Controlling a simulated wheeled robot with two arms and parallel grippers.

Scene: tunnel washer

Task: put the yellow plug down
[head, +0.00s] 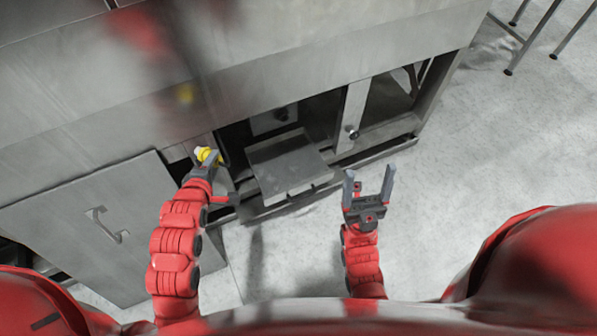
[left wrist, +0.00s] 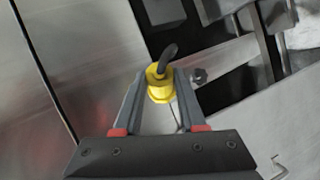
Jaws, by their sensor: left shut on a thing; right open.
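The yellow plug (head: 206,154) is held at the tips of my left gripper (head: 207,164), close to the front of the steel washer. In the left wrist view the plug (left wrist: 159,88) sits between the two fingers of my left gripper (left wrist: 160,92), and a short dark cable bends out of its top. My right gripper (head: 374,183) is open and empty, over the floor in front of the washer.
The steel washer (head: 270,70) fills the back, with an open lower bay. A grey metal tray or drawer (head: 288,166) stands in the bay. A closed panel with a handle (head: 105,225) is at the left.

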